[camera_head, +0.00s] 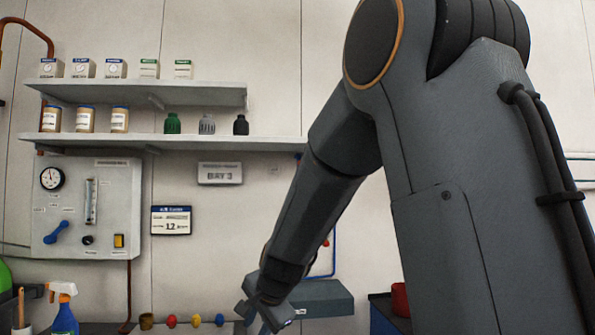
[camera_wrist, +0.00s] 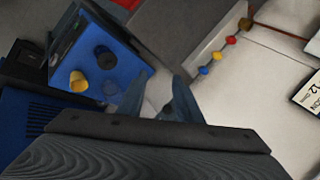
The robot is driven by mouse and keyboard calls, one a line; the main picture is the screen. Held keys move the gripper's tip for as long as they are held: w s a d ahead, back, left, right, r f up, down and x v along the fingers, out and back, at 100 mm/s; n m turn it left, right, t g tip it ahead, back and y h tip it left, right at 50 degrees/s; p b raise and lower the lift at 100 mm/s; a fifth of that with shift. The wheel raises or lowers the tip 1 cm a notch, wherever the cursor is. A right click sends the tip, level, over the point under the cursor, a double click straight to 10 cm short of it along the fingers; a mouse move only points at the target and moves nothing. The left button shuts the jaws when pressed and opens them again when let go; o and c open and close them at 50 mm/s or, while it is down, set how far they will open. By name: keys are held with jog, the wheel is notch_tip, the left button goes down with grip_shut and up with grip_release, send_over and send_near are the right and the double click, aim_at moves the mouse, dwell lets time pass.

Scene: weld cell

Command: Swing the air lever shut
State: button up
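A blue lever (camera_head: 56,232) sits on the grey gauge panel (camera_head: 110,180) at the left in the head view, slanting from lower left to upper right. The small labels are too blurred to confirm it as the air lever. A rail below carries brown, yellow, red and blue knobs; the blue knob (camera_head: 219,319) also shows in the wrist view (camera_wrist: 203,71). My gripper (camera_head: 268,315) is low in the head view, right of these knobs and well away from the panel lever. In the wrist view my gripper (camera_wrist: 159,88) has its fingers apart with nothing held between them.
Two wall shelves (camera_head: 150,143) with jars and boxes hang above the panel. A spray bottle (camera_head: 64,307) stands at the lower left. A blue box (camera_wrist: 98,62) with dark round parts and a yellow knob is beside my fingers.

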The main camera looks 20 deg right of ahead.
jog(key=w+d+r+m+t+h+p, duration=0.1)
jog(key=w+d+r+m+t, duration=0.2)
jog(key=w+r, duration=0.35)
jog(key=w+d+r+m+t+h, duration=0.1)
jog(key=w+d+r+m, duration=0.2)
jog(key=w+r+m, duration=0.4)
jog(key=w+d+r+m+t+h+p, duration=0.1)
jog(key=w+d+r+m+h, duration=0.15)
jog(key=d+r+m, duration=0.5)
jog(key=w+d+r+m+t+h, duration=0.2)
jog(key=w+d+r+m, duration=0.15)
jog(key=r, duration=0.75)
jog(key=w+d+r+m+t+h+p, duration=0.1)
jog(key=w+d+r+m+h, duration=0.1)
jog(key=d+r+m, duration=0.45)
jog(key=shift+w+d+r+p, duration=0.25)
jog(key=shift+w+r+p, duration=0.15)
jog(key=shift+w+p, duration=0.6)
jog(key=shift+w+d+r+p, duration=0.3)
jog(key=shift+w+p, duration=0.3)
jog(key=shift+w, duration=0.65)
jog(key=shift+w+d+r+p, duration=0.2)
jog(key=shift+w+r+p, duration=0.25)
jog(key=shift+w+p, duration=0.55)
jog(key=shift+w, duration=0.15)
jog(key=shift+c, duration=0.5)
grip_shut()
jog(key=shift+d, duration=0.1)
